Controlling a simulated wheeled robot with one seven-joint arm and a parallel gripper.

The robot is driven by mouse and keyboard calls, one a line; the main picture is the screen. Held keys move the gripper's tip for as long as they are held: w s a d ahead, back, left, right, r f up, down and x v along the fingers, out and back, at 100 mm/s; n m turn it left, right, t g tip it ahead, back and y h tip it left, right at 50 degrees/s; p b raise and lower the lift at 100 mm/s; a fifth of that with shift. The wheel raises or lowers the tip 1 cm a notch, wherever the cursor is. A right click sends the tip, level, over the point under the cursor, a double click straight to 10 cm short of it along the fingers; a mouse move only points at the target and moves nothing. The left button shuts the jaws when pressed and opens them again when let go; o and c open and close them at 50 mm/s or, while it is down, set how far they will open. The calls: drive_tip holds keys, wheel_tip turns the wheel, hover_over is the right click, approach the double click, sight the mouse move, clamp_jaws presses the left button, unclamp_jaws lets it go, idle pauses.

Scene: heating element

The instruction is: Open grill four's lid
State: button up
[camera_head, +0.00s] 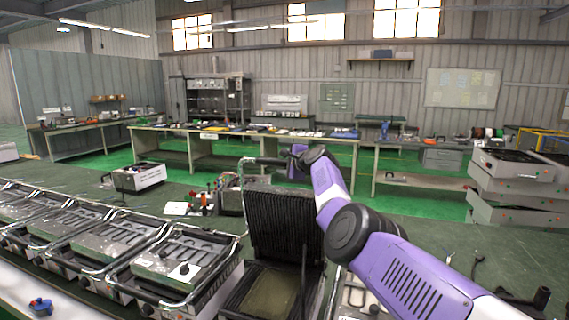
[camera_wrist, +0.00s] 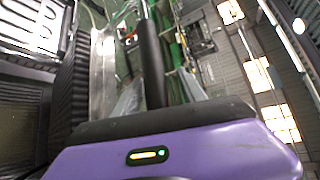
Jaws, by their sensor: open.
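A grill (camera_head: 265,295) in the row has its lid (camera_head: 285,222) standing upright, with the dark ribbed inner plate facing the head camera. No number shows on it. The lid's metal handle (camera_head: 243,172) rises at its top left. My gripper (camera_head: 268,161) is behind the top of the lid, at the handle's dark grip, and is partly hidden by my arm. In the wrist view, my gripper (camera_wrist: 160,92) is open, with the dark handle grip (camera_wrist: 150,60) between its two fingers. I cannot tell whether the fingers touch it.
Several grills with closed lids (camera_head: 180,255) stand in a row to the left. Another grill (camera_head: 355,295) is partly hidden under my arm at right. Loose parts (camera_head: 200,200) lie on the green table behind. Stacked metal units (camera_head: 515,185) stand at the right.

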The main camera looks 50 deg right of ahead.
drive_tip(key=shift+s+a, duration=0.1)
drive_tip(key=shift+v, duration=1.45)
drive_tip(key=shift+b+v, duration=0.7)
drive_tip(key=shift+v, duration=1.6)
drive_tip(key=shift+s, duration=0.1)
